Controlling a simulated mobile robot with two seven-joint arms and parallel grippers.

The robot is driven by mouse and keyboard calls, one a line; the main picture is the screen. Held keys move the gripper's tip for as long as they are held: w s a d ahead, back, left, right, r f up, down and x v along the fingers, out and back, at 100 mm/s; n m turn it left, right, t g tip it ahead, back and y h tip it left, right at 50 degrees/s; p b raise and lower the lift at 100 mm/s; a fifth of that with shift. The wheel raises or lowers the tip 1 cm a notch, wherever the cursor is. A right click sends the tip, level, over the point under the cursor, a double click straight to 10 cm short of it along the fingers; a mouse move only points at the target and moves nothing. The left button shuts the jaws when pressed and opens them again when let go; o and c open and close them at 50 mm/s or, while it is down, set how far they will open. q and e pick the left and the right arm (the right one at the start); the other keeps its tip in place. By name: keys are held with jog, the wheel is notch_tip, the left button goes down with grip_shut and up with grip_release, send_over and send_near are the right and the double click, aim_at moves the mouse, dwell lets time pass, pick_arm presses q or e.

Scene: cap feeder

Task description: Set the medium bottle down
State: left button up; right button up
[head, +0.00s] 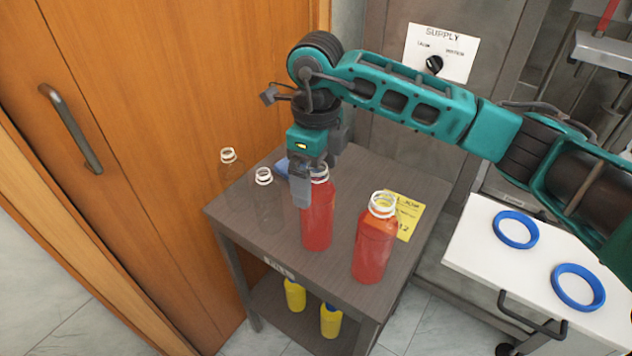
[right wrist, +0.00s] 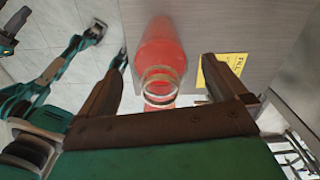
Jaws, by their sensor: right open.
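A red-filled bottle (head: 317,222) with a clear, open neck stands upright on the grey table, below my right gripper (head: 312,180). I take it to be the medium bottle. My right gripper is open, its fingers on either side of the bottle's upper part. In the right wrist view the red bottle (right wrist: 160,48) shows between the spread fingers (right wrist: 165,65), with visible room on both sides. A second red-filled bottle (head: 374,250) stands to the right, near the table's front edge.
Two clear empty bottles (head: 228,178) (head: 266,205) stand at the table's left. A yellow label (head: 407,214) lies behind the right red bottle. Yellow bottles (head: 295,294) stand on the lower shelf (head: 275,315). A white surface with blue rings (head: 516,230) is at right; a wooden door (head: 150,120) is at left.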

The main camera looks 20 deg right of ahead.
notch_tip(320, 180, up, 9)
jog(key=shift+r, duration=0.1)
dwell(0.6)
